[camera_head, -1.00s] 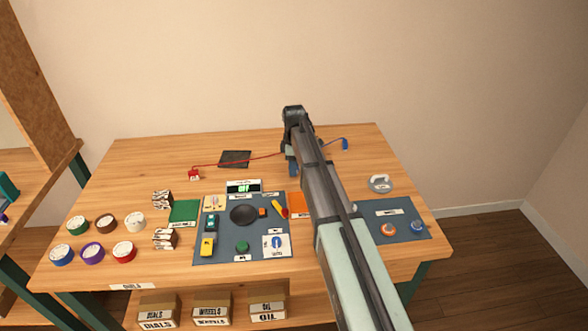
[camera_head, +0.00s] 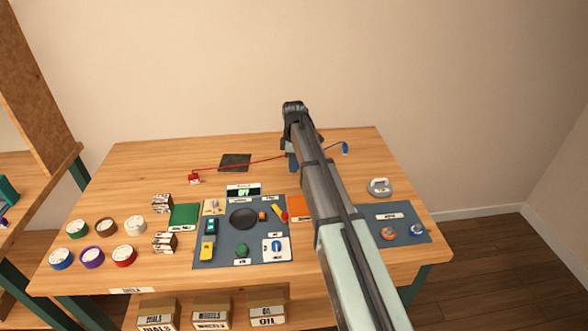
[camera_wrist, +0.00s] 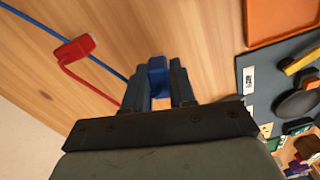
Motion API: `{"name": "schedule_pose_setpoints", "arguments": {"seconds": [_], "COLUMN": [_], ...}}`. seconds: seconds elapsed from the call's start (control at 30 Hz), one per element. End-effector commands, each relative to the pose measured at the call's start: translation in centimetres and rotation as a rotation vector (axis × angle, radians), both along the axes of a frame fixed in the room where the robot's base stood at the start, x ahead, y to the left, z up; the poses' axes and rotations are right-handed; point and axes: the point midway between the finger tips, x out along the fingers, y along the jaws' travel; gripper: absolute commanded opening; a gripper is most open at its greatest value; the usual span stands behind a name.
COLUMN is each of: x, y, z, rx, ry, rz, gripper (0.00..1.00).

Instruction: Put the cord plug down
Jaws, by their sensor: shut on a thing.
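My gripper (camera_head: 291,166) is over the back middle of the table, partly hidden by my own arm in the head view. In the wrist view, my gripper (camera_wrist: 160,85) is shut on a blue cord plug (camera_wrist: 157,72) between its dark fingers. A blue cord (camera_wrist: 100,62) runs from there to the upper left. The cord's far blue end (camera_head: 345,149) lies at the back right. I cannot tell whether the held plug touches the table. A red plug (camera_wrist: 74,50) with a red cord lies beside the gripper; another red end (camera_head: 194,179) lies at the left.
A dark square pad (camera_head: 235,162) lies at the back. A blue-grey mat (camera_head: 222,256) with several parts, an orange tray (camera_head: 301,208) and a second mat (camera_head: 405,212) lie nearer. A grey round object (camera_head: 380,187) stands at the right. The back left of the table is clear.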

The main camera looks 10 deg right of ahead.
Motion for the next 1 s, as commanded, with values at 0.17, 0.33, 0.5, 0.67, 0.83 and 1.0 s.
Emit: {"name": "schedule_pose_setpoints", "arguments": {"seconds": [0.17,0.33,0.5,0.67,0.83,1.0], "x": [0.1,0.1,0.0,-0.4,0.0,1.9], "y": [0.0,0.0,0.6,3.8,10.0,16.9], "z": [3.2,5.6,7.0,7.2,7.3,7.7], "rx": [0.0,0.0,0.0,0.0,0.0,-0.001], "ry": [-0.002,-0.001,0.0,0.001,0.002,0.004], "rz": [0.0,0.0,0.008,0.048,0.123,0.197], "gripper": [0.0,0.0,0.0,0.0,0.0,0.0]}}
